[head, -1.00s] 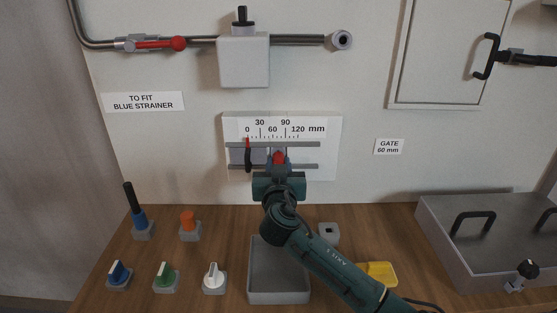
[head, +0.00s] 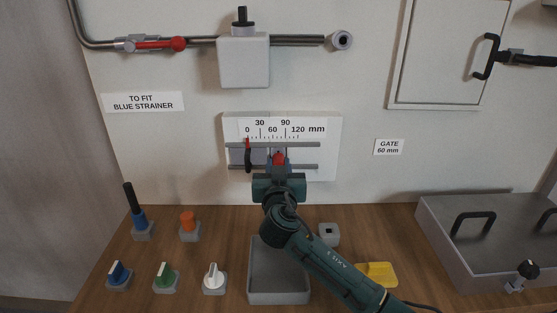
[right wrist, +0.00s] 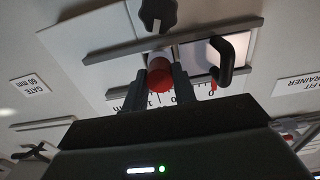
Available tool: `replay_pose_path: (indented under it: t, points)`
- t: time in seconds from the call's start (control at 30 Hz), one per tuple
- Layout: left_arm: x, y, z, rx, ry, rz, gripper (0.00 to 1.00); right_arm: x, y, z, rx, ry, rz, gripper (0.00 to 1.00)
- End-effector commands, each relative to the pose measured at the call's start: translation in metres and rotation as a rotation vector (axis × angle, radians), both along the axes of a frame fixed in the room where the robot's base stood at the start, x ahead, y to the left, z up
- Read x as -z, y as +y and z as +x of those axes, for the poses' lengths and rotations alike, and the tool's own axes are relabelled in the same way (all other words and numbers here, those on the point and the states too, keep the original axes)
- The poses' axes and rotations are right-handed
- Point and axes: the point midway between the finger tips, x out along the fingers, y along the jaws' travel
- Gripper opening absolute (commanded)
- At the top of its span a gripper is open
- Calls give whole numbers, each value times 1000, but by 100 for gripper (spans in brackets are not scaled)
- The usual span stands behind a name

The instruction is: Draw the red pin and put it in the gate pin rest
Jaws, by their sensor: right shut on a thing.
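The red pin (head: 278,160) shows as a red end in front of the scale plate's rails, below the 60–90 part of the scale. My right gripper (head: 278,168) is shut on it; in the right wrist view the red pin (right wrist: 160,77) sits between the two fingers (right wrist: 160,88). A pale collar shows behind its red end. I cannot tell how far its shaft sits in the plate. The gate's black handle (head: 248,160) is at the left of the rails, its red pointer near 0. A small grey block with a hole (head: 329,232) stands on the bench. My left gripper is not in view.
A grey tray (head: 262,297) lies under my right arm. Several knobs and fittings (head: 163,277) stand on the left of the bench. A yellow piece (head: 383,272) lies right of my arm, and a grey lidded box (head: 440,230) stands at the right.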

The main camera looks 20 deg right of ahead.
Motion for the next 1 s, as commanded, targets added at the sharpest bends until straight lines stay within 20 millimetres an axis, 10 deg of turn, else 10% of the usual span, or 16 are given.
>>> replay_pose_path:
  t: [1.0]
  points:
    - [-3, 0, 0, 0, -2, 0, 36, -1, 14, -50, 0, -1, 1, 0]
